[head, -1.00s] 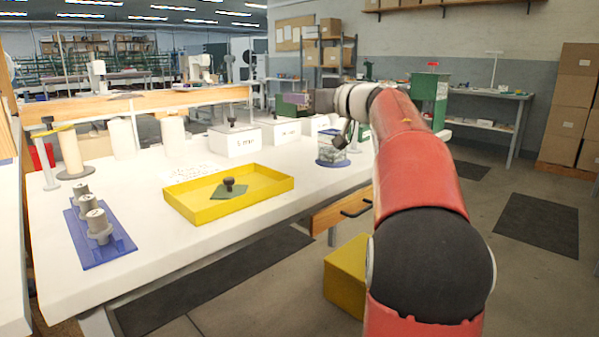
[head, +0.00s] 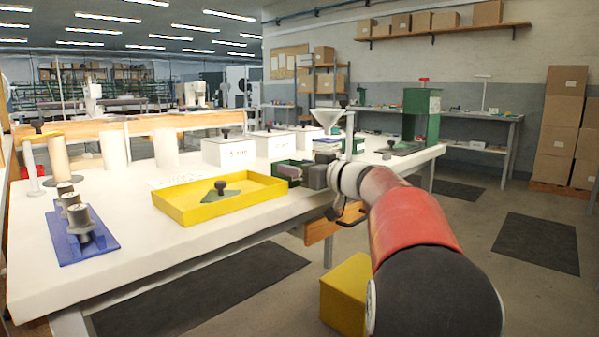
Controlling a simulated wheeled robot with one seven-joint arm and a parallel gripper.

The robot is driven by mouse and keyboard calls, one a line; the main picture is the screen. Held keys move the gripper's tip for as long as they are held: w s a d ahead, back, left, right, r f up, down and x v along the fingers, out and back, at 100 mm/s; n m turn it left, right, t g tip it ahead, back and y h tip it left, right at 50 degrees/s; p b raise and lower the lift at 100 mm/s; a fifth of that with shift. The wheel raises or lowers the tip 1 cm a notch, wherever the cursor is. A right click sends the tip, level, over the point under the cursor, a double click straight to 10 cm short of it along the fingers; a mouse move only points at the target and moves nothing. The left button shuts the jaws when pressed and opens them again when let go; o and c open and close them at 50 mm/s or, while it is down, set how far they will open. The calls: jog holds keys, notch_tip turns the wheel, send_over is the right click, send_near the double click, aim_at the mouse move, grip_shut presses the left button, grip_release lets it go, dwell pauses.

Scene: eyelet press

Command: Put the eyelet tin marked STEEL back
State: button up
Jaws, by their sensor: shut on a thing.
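My gripper (head: 300,173) is at the right part of the white table, just right of the yellow tray. It is shut on a dark green box-shaped thing (head: 281,171), apparently the eyelet tin. No STEEL marking can be read on it. The gripper's grey body covers part of it. I cannot tell whether the tin touches the tabletop.
A yellow tray (head: 168,205) holds a green piece with a dark knob. White knobbed boxes (head: 228,152) stand behind. A blue rack (head: 80,248) with grey cylinders is at left. A white funnel (head: 327,116) and a green press (head: 421,112) stand beyond my gripper.

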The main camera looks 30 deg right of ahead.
jog(key=o, duration=1.3)
jog(key=shift+s, duration=0.15)
jog(key=v, duration=1.1)
jog(key=shift+s+d+r, duration=0.1)
jog(key=shift+s+d, duration=0.05)
jog(key=shift+s, duration=0.2)
